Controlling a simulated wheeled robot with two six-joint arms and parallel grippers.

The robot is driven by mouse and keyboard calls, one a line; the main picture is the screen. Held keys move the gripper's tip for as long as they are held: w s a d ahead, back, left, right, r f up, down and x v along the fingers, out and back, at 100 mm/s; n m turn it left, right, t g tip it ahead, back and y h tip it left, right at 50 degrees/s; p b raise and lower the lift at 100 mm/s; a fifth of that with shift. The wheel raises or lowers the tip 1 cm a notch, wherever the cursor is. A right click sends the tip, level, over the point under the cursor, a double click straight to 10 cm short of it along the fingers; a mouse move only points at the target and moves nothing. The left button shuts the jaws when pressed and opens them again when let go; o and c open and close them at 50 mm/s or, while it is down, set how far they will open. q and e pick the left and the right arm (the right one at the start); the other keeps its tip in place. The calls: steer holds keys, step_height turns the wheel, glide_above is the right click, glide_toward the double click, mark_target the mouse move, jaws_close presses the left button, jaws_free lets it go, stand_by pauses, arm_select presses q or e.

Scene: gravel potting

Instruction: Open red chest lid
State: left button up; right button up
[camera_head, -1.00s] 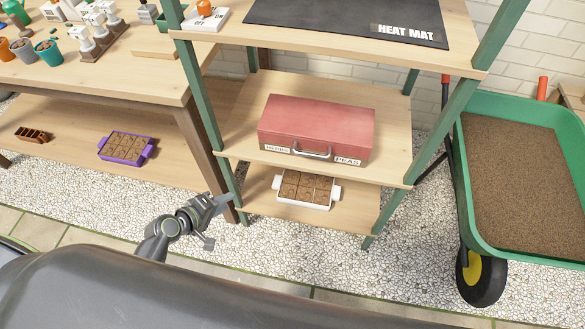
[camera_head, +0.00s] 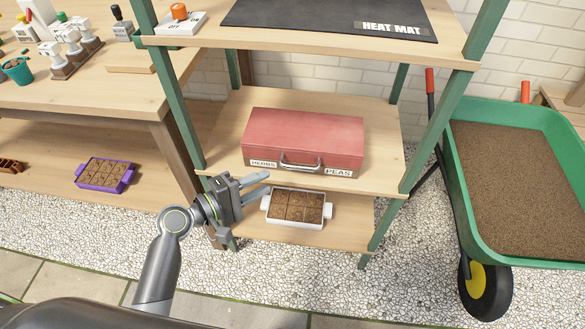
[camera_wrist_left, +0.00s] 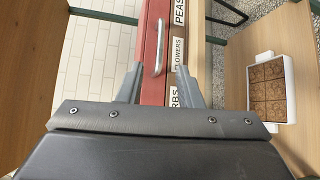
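The red chest (camera_head: 304,139) sits shut on the middle shelf of the green-framed rack. Its front has a silver handle (camera_head: 301,165) between labels reading HERBS and PEAS. My left gripper (camera_head: 256,182) is in front of and below the chest's left front, apart from it. In the left wrist view the two fingers (camera_wrist_left: 157,88) are spread open, with the red chest (camera_wrist_left: 155,45) and its handle (camera_wrist_left: 160,48) seen beyond and between them. A FLOWERS label also shows there. My right gripper is not in view.
A white tray of soil blocks (camera_head: 297,207) stands on the lower shelf (camera_head: 350,233). The upper shelf holds a heat mat (camera_head: 330,16). A green wheelbarrow (camera_head: 455,180) full of soil stands at right. A purple tray (camera_head: 105,175) is on the bench's lower shelf.

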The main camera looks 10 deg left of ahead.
mark_target(295, 168)
arm_select(q)
steer(key=x, duration=0.9)
steer(key=shift+w+d+f+b, duration=0.1)
steer(key=shift+w+d+b, duration=0.1)
steer(key=shift+b, duration=0.2)
steer(key=shift+c, duration=0.2)
jaws_close()
